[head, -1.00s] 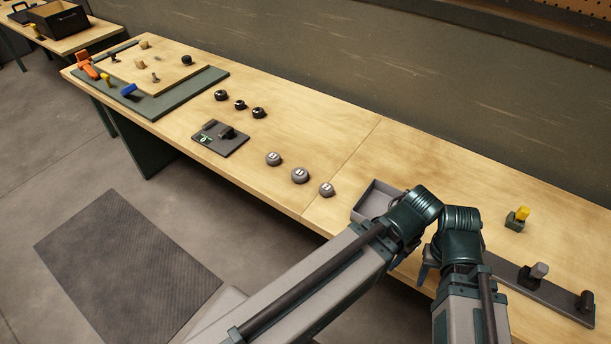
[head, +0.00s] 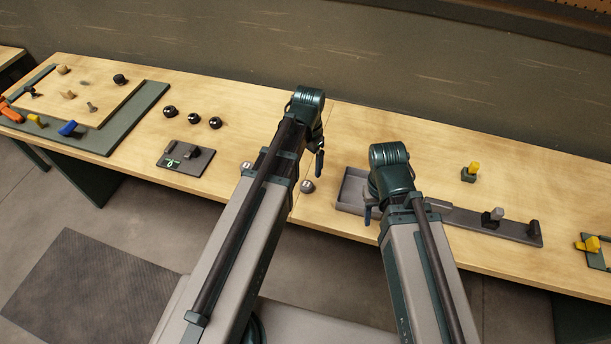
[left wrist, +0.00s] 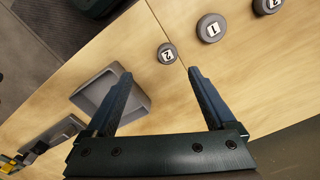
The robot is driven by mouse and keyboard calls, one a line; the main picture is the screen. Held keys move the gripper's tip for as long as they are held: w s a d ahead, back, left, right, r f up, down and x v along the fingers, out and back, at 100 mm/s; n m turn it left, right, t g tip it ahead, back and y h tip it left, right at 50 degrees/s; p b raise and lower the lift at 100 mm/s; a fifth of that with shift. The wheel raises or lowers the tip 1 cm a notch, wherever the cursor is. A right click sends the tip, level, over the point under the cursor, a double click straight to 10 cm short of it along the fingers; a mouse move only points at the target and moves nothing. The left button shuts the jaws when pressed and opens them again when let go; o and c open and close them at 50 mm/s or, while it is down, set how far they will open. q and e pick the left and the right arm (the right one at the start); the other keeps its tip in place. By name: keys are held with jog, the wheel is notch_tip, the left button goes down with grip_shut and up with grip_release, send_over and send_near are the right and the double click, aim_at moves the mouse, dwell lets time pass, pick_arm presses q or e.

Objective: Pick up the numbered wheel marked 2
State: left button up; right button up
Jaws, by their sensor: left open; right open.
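Three grey numbered wheels stand in a row on the bench. In the left wrist view, the wheel nearest the tray (left wrist: 167,53) has a turned mark that looks like 2. The middle wheel (left wrist: 211,27) reads 1. The far wheel (left wrist: 268,5) is cut by the edge, its mark unclear. In the head view the right-hand wheel (head: 308,187) and left-hand wheel (head: 247,168) show; my left arm hides the middle one. My left gripper (left wrist: 158,74) is open and empty above the bench, the nearest wheel just beyond its fingertips. My right gripper (head: 368,213) is open by the tray, mostly hidden.
A grey tray (head: 349,190) stands right of the wheels. Several black knobs (head: 193,118) and a dark plate (head: 186,158) lie to the left. A dark rail (head: 470,221) and a yellow-topped block (head: 469,172) are at the right. The bench behind the wheels is clear.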

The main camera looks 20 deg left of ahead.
pick_arm(q)
jog(key=a, duration=0.1)
jog(key=b, duration=0.9)
send_over(306, 184)
jog(key=f, duration=0.7)
jog(key=shift+s+f, duration=0.35)
jog(key=shift+f, duration=0.05)
jog(key=f+b, duration=0.5)
jog(key=shift+w+f, duration=0.25)
jog(key=shift+w, duration=0.15)
pick_arm(e)
notch_tip(306, 184, down, 13)
jog(key=shift+f, duration=0.1)
pick_arm(q)
jog(key=shift+r, duration=0.1)
grip_shut()
jog(key=shift+r, duration=0.1)
notch_tip(306, 184, up, 10)
jog(key=p, duration=1)
pick_arm(e)
notch_tip(306, 184, up, 10)
